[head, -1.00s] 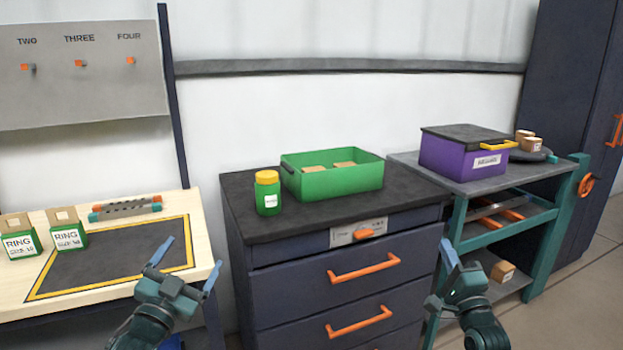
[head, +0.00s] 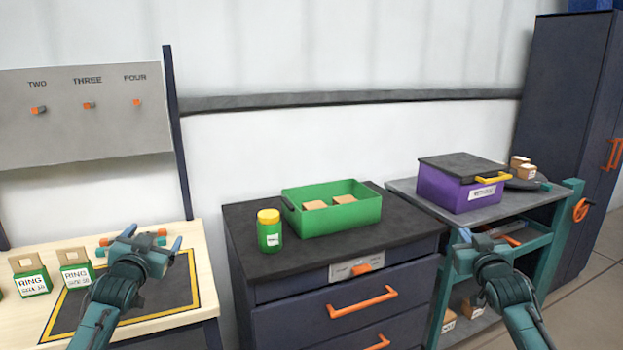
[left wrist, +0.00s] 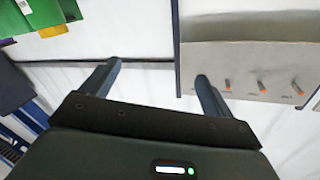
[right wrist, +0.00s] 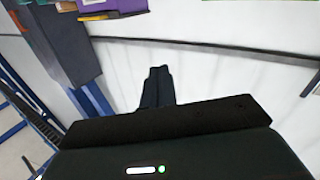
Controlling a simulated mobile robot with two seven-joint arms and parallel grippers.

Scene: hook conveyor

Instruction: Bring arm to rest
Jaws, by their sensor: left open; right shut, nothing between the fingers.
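My left gripper (head: 155,241) is over the light wooden table at the left of the head view, above the black mat. In the left wrist view its fingers (left wrist: 157,82) are apart with nothing between them. My right gripper (head: 478,238) is in front of the grey-topped stand at the right of the head view. In the right wrist view its fingers (right wrist: 158,86) are together and hold nothing. Neither gripper appears to touch an object.
The table (head: 212,300) holds green ring boxes (head: 75,270) and a rod piece partly hidden by my left gripper. A dark drawer cabinet (head: 335,285) carries a green bin (head: 340,217) and a yellow-lidded jar (head: 270,235). A purple box (head: 450,193) sits on the stand (head: 405,187).

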